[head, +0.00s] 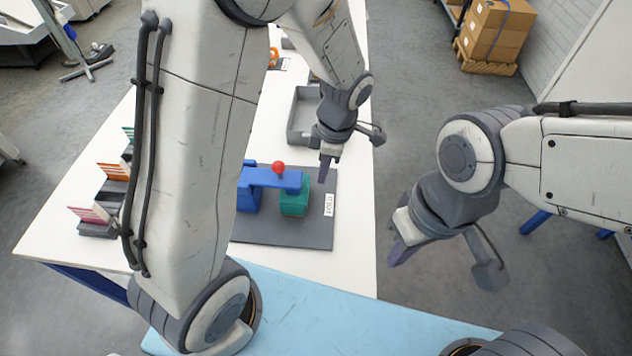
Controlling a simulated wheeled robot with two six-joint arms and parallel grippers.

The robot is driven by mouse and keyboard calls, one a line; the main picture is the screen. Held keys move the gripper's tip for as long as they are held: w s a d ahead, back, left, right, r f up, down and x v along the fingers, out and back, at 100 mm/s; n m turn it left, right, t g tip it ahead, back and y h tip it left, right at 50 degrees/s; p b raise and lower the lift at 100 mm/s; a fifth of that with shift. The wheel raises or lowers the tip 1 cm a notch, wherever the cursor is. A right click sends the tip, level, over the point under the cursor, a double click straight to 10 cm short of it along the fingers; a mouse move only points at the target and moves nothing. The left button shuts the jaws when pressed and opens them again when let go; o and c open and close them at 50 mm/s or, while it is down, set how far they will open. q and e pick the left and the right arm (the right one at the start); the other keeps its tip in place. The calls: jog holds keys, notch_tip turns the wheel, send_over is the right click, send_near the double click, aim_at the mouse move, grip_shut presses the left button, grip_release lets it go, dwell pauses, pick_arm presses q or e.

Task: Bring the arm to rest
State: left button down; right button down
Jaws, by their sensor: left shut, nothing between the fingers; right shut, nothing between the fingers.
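My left arm comes in from the left and reaches over the white table (350,265). My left gripper (325,170) is shut and empty, with its fingers pointing down above the right part of a dark grey mat (285,233). It is to the right of a blue device (262,180) with a red ball knob (279,167) and a green block (293,200), apart from them in the picture. My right gripper (397,255) is shut and empty. It appears over the floor just right of the table edge.
Card holders (98,230) with coloured cards stand at the table's left. A grey open tray (300,118) lies behind the mat. A light blue surface (300,300) is in front. Cardboard boxes (495,25) sit on a pallet at the back right. Floor is clear between.

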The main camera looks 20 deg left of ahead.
pick_arm(q)
jog(key=shift+r, duration=0.75)
jog(key=s+d+r+m+h, duration=0.1)
jog(key=s+d+r+m, duration=0.2)
jog(key=s+m, duration=0.6)
jog(key=s+d+r+m+h, duration=0.1)
jog(key=s+d+r+m, duration=0.3)
jog(key=s+m, duration=0.6)
notch_tip(320, 180, up, 2)
jog(key=m, duration=0.8)
jog(key=shift+m+h, duration=0.3)
jog(key=shift+h, duration=0.1)
jog(key=shift+r, duration=0.1)
